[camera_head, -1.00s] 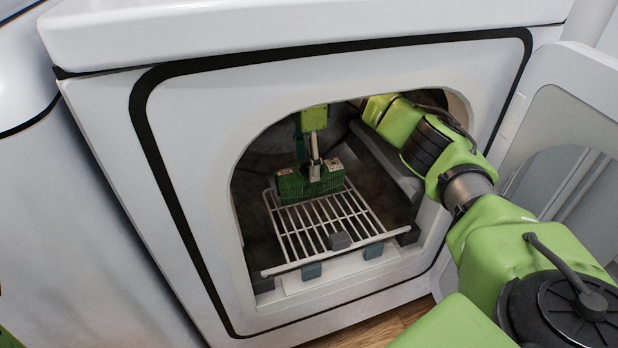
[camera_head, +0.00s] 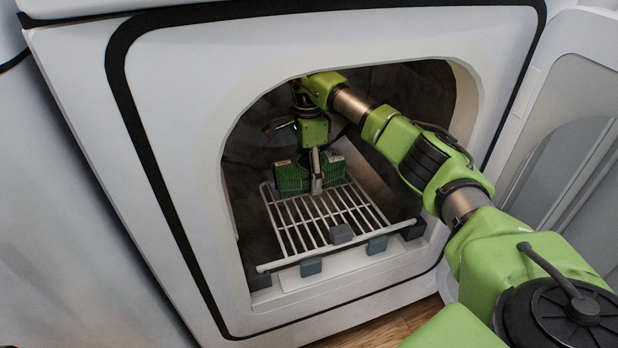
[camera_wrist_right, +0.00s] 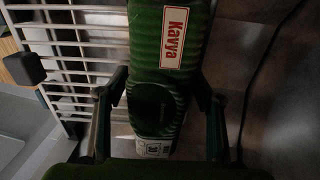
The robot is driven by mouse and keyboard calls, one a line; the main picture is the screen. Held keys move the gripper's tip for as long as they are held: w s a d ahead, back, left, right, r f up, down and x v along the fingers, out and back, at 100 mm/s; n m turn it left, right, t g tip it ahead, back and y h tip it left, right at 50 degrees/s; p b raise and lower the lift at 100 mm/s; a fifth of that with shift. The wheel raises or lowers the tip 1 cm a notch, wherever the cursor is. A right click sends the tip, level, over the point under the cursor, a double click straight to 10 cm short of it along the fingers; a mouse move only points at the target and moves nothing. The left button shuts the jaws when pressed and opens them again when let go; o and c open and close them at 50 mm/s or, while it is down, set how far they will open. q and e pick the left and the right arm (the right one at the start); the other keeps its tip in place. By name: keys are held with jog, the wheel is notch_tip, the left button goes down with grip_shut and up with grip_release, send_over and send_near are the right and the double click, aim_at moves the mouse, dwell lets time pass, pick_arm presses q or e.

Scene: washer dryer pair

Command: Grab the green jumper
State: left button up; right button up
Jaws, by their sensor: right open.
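The green jumper (camera_head: 294,178) is a folded, ribbed green bundle standing at the back end of the white rack inside the machine. In the right wrist view the jumper (camera_wrist_right: 166,90) carries a white label with red "Kavya" and a second, black-and-white tag lower down. My right gripper (camera_head: 317,180) points down over the jumper, hiding its middle in the head view. In the wrist view my right gripper (camera_wrist_right: 160,84) is open, with one finger on each side of the jumper. Whether the fingers touch it I cannot tell. My left gripper is out of view.
The white wire rack (camera_head: 300,225) has grey blocks along its front edge. The drum opening's rim (camera_head: 236,150) surrounds my right arm. The open door (camera_head: 560,105) stands at the right. A dark cable (camera_wrist_right: 270,58) runs beside the jumper in the wrist view.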

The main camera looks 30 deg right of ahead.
jog(key=c, duration=1.4)
jog(key=shift+c, duration=0.8)
jog(key=shift+r, duration=0.15)
